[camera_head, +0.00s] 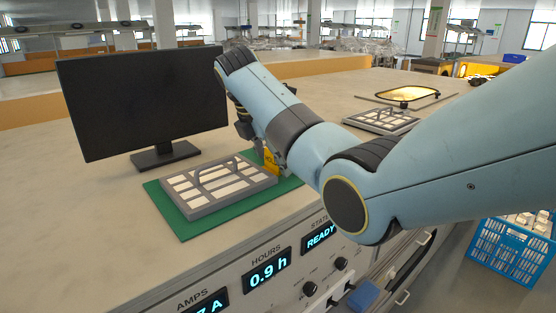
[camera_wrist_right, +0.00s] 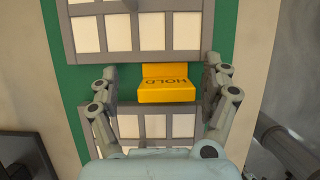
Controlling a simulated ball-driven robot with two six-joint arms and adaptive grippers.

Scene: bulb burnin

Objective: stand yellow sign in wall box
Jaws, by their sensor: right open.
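In the head view a small part of the sign (camera_head: 270,161) shows beyond the near rack, partly behind my right arm. My right gripper (camera_wrist_right: 160,88) is open, with one finger on each side of the sign and a gap to both. Its fingertips are mostly hidden behind my arm in the head view. I cannot make out a wall box in either view. My left gripper is not in view.
A grey rack (camera_head: 204,209) with white cells and a handle sits on the green mat (camera_head: 168,207). A black monitor (camera_head: 140,100) stands behind it. Another rack (camera_head: 381,121) is farther right. A blue crate (camera_head: 508,251) stands low right. The counter's left front is clear.

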